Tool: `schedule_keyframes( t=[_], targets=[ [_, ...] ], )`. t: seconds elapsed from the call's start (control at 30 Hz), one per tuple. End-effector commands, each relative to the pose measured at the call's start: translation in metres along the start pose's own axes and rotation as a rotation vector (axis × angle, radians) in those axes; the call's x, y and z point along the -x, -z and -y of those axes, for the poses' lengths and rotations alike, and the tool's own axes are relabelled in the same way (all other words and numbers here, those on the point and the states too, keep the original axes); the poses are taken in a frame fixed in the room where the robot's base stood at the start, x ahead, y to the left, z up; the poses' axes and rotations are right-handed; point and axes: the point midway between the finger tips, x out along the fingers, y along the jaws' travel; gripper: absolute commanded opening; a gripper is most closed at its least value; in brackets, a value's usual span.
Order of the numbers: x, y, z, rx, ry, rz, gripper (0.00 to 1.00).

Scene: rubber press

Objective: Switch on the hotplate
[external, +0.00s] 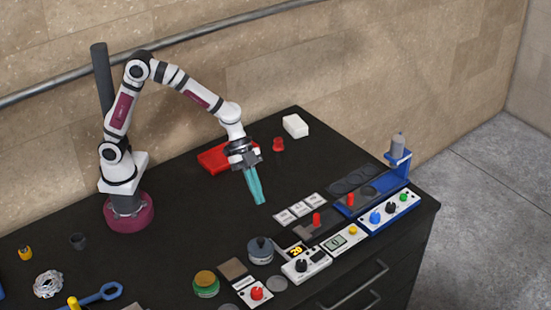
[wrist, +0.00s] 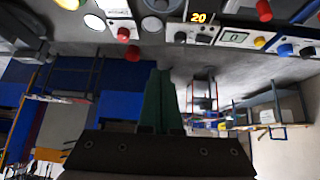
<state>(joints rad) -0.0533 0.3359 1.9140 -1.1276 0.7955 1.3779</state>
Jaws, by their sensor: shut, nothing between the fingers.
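A white control unit (external: 306,266) with a yellow "20" display (external: 296,250) and a black knob (external: 300,265) stands near the table's front edge; it looks like the hotplate, though no label is readable. In the wrist view its display (wrist: 200,17) and knob (wrist: 180,37) show at the top. My gripper (external: 261,203) has long teal fingers, shut and empty, pointing down above the table, behind and left of the unit and apart from it. The fingers also show in the wrist view (wrist: 160,72).
A grey lidded pot (external: 260,251) stands left of the unit. A white device with a green display (external: 335,241) and yellow button stands right. A blue stand (external: 378,190) with a knob panel (external: 389,210) is farther right.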

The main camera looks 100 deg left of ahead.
Motion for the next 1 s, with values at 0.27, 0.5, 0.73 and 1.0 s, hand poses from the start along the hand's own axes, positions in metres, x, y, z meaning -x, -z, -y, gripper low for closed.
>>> schedule_keyframes(
  t=[0.27,0.5,0.73,1.0],
  targets=[
    [-0.072,0.005,0.097,-0.053,0.175,-0.109,0.0],
    [-0.076,0.004,0.103,-0.061,0.189,-0.112,0.0],
    [-0.085,0.005,0.103,-0.06,0.186,-0.11,0.0],
    [-0.14,0.011,0.113,-0.061,0.185,-0.109,0.0]
  ],
)
